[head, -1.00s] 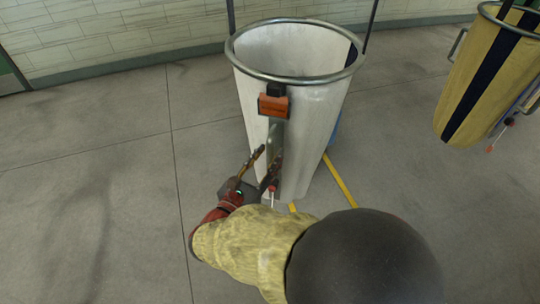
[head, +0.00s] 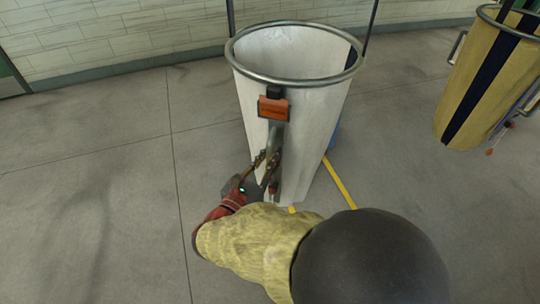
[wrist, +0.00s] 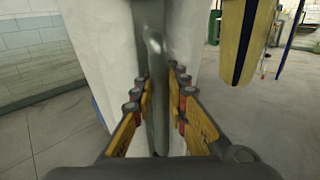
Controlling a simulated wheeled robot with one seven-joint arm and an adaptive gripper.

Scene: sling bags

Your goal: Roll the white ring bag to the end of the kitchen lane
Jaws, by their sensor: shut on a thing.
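The white ring bag (head: 300,120) stands upright in front of me in the head view, with a round metal ring at its open top. An orange and black clip (head: 273,105) sits on its near side, above a grey metal handle bar. My gripper (head: 268,163) is at the lower part of that bar, shut on it. In the wrist view the bar (wrist: 152,50) runs between the two fingers of my gripper (wrist: 160,105), with the white cloth (wrist: 100,45) close behind. The bag's foot is partly hidden by my arm.
A yellow bag with a dark stripe (head: 478,85) stands at the right. A yellow floor line (head: 340,183) runs beside the white bag, and something blue shows behind it. A tiled wall (head: 110,35) closes the back. The grey floor at left is clear.

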